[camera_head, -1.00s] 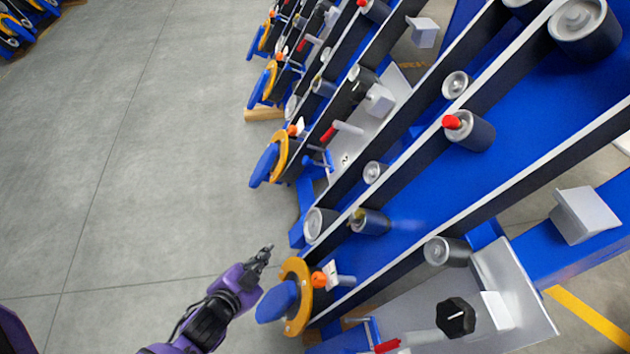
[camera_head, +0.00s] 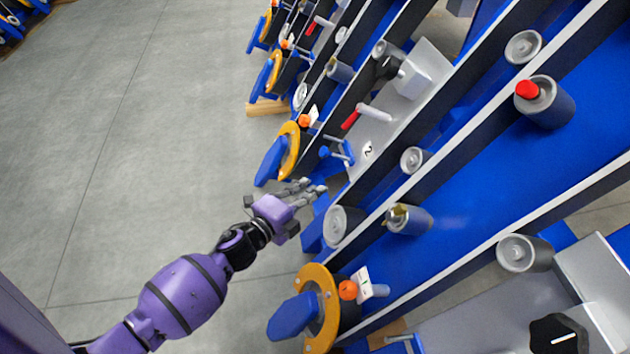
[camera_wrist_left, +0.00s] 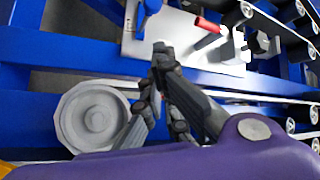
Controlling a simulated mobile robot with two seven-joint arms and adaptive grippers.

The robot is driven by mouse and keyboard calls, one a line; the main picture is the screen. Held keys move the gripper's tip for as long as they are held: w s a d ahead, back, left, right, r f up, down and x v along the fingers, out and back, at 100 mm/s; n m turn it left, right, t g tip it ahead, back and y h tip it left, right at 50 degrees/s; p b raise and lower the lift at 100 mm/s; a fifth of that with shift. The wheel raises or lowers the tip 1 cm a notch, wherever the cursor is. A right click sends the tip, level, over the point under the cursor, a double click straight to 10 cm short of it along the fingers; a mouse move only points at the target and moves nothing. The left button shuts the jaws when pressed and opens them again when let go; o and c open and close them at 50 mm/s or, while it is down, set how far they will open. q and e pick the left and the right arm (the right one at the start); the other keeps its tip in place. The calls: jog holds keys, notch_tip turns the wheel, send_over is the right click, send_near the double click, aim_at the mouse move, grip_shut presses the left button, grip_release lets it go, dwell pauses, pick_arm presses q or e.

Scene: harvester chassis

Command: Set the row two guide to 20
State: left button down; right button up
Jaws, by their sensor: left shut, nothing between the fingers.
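Row two's grey plate (camera_head: 415,85) carries a black "2" and a red-tipped handle (camera_head: 362,115). A blue handle (camera_head: 338,152) sits at its lower left end. Beside it are a yellow ring with a blue disc (camera_head: 289,150) and an orange knob with a small white tag (camera_head: 307,119). I cannot tell which part is the guide, and its scale is too small to read. My left gripper (camera_head: 314,188) is shut and empty, just below the blue handle and apparently apart from it. In the left wrist view its fingers (camera_wrist_left: 163,75) are together below the plate (camera_wrist_left: 190,40). My right gripper is out of view.
A grey roller (camera_head: 342,225) is close below my left gripper; it also shows in the wrist view (camera_wrist_left: 92,118). Another yellow ring (camera_head: 322,310) with a blue disc is nearer. Blue beams and dark belts fill the right. Open floor (camera_head: 160,130) lies left.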

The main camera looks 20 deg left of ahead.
aim_at(326, 152)
pick_arm(q)
jog(key=w+f+b, duration=0.2)
jog(key=w+b, duration=0.1)
jog(key=w, duration=0.8)
jog(key=shift+w+f+b, duration=0.15)
jog(key=shift+w+b, duration=0.1)
jog(key=shift+b, duration=0.05)
jog(key=shift+w+a, duration=0.5)
jog(key=shift+w, duration=0.35)
jog(key=shift+s, duration=0.15)
